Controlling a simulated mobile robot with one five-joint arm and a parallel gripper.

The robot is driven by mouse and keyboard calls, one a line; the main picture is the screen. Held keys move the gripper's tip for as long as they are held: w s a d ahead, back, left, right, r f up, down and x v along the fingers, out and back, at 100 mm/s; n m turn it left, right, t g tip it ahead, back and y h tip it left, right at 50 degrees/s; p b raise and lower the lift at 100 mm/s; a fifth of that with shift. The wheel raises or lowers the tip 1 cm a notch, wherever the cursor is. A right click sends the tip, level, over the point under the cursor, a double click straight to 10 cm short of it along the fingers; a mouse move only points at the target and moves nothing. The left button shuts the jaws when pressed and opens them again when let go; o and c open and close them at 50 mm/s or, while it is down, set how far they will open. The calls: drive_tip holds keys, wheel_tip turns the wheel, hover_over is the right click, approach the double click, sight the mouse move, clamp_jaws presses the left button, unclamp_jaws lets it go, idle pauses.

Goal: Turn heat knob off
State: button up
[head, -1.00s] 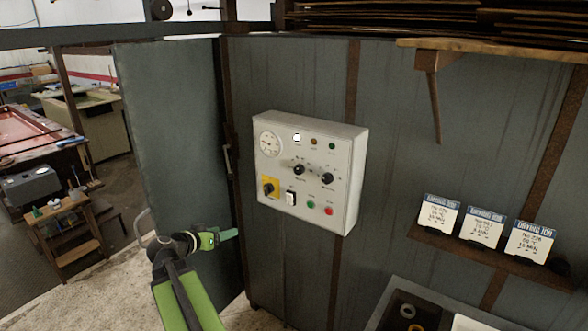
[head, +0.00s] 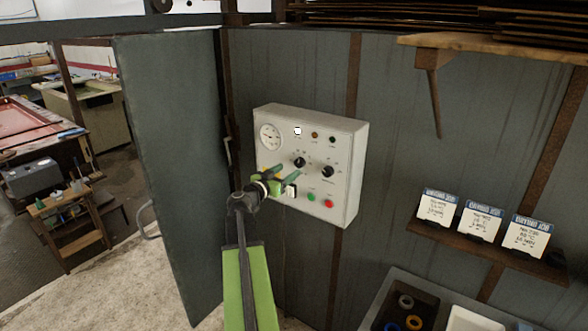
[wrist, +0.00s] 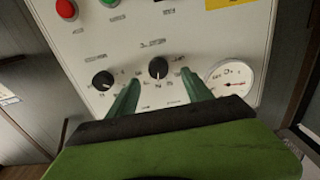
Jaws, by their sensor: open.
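A white control box (head: 345,150) on the grey wall carries two black knobs in its middle row. The left knob (head: 299,162) and the right knob (head: 327,171) also show in the wrist view, which sees the box upside down. Their labels are too small to read, so I cannot tell which is the heat knob. My gripper (head: 282,172) is open and empty in front of the box, just left of and below the left knob. In the wrist view its green fingers (wrist: 160,92) spread to either side of that knob (wrist: 158,68), with no clear contact.
A round gauge (head: 269,137) is at the box's upper left. Red (head: 328,204) and green (head: 311,196) buttons and a white rocker switch (head: 290,191) lie below the knobs. A shelf with cards (head: 480,223) is at right. A grey door panel (head: 170,150) stands at left.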

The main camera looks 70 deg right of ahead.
sight(297, 164)
drive_tip(key=x, duration=0.6)
drive_tip(key=shift+a, duration=0.1)
drive_tip(key=shift+c, duration=0.3)
